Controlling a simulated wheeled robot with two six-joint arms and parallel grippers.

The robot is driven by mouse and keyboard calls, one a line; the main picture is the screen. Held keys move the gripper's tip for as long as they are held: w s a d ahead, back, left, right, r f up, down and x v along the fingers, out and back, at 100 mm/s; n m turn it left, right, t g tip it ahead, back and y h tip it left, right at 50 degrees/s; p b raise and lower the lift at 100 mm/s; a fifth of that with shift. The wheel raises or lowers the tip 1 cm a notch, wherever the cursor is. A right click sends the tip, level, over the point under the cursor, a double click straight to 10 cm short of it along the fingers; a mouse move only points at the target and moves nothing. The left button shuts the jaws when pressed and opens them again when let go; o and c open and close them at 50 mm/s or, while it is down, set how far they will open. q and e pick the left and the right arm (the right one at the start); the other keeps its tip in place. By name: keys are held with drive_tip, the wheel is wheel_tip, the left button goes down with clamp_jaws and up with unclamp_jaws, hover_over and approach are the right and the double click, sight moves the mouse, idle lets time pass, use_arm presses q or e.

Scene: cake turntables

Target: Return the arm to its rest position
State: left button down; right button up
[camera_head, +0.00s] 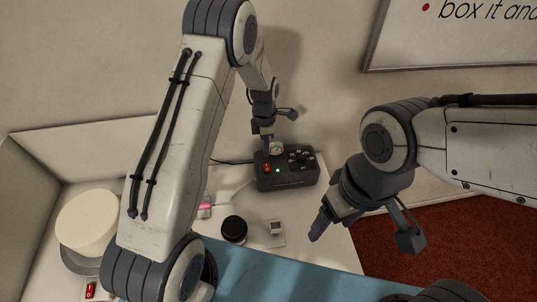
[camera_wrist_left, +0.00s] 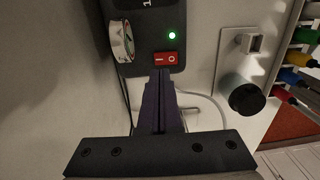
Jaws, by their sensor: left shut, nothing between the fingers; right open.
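My left gripper (camera_head: 267,148) hangs over the left part of a dark control box (camera_head: 290,181) at the back of the table. In the left wrist view its purple fingers (camera_wrist_left: 163,76) are together with nothing between them. Their tips are just by the red rocker switch (camera_wrist_left: 166,59); I cannot tell whether they touch it. A green light (camera_wrist_left: 172,35) is lit beside the switch. My right gripper (camera_head: 320,228) is open and empty, above the right edge of the table, its fingers pointing down and left.
A pale round cake (camera_head: 86,220) stands on a turntable at the left. A black knob (camera_head: 234,229) and a small plate with a grey block (camera_head: 276,228) lie in front of the box. A blue surface (camera_head: 290,275) spans the front. Cables run left of the box.

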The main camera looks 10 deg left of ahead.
use_arm(q)
wheel_tip(320, 180, up, 8)
drive_tip(key=b, duration=0.2)
drive_tip(key=s+d+r+m+b, duration=0.2)
drive_tip(key=s+d+r+m, duration=0.3)
drive_tip(key=s+d+m, duration=0.25)
use_arm(e)
wheel_tip(320, 180, down, 7)
drive_tip(key=b, duration=0.2)
use_arm(q)
drive_tip(key=s+d+r+m, duration=0.1)
drive_tip(key=s+d+m, duration=0.2)
drive_tip(key=s+m, duration=1.9)
drive_tip(key=shift+s+h, duration=0.3)
drive_tip(key=shift+s, duration=0.5)
use_arm(e)
drive_tip(key=shift+f, duration=0.1)
drive_tip(key=shift+c, duration=0.3)
